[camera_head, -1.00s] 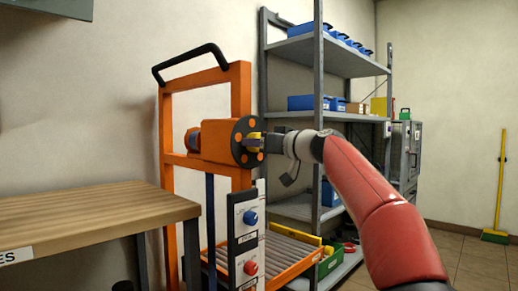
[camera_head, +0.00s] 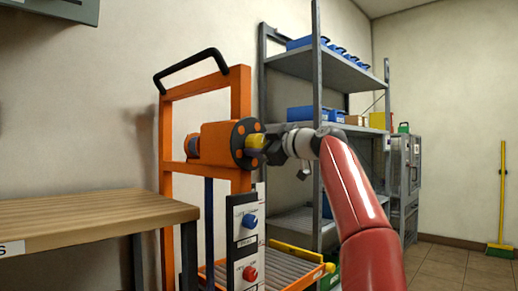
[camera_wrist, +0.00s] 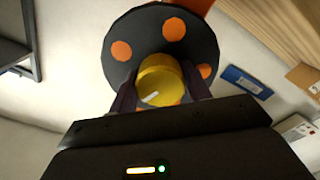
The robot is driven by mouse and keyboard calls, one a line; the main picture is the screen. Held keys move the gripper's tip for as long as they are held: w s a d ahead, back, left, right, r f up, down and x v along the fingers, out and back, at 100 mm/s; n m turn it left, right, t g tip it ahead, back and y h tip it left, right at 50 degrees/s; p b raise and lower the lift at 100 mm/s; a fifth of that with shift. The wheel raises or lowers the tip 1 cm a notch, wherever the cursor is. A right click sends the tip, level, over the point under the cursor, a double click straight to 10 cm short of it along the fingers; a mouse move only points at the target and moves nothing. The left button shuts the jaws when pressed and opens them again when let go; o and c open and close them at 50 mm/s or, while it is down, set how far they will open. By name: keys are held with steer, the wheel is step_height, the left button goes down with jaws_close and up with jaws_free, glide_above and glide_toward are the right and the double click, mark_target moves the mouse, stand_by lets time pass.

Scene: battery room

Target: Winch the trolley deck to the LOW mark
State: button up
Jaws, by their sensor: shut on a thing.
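The orange trolley (camera_head: 240,95) stands left of centre with a black push handle at its top. Its winch has an orange drum housing (camera_head: 216,141) and a black disc (camera_head: 242,155) with orange spots. A yellow crank knob (camera_head: 255,140) sticks out from the disc; it also shows in the wrist view (camera_wrist: 160,78). My gripper (camera_head: 266,143) is shut on this knob, one dark finger on each side. The roller deck (camera_head: 285,268) is low on the trolley, partly cut off by the picture's bottom edge. I cannot make out a LOW mark.
A panel (camera_head: 247,235) with a blue and a red knob stands in front of the trolley. A wooden bench (camera_head: 90,215) is at left. A grey shelf rack (camera_head: 317,80) with blue bins is behind my arm. A yellow broom (camera_head: 502,200) leans at far right; floor there is clear.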

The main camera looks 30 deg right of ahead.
steer(key=shift+n, duration=0.6)
steer(key=o, duration=1)
steer(key=shift+s+d+f+b, duration=0.1)
steer(key=shift+s+d+b, duration=0.05)
steer(key=shift+s+b, duration=0.25)
steer(key=b+v, duration=0.2)
steer(key=v, duration=0.5)
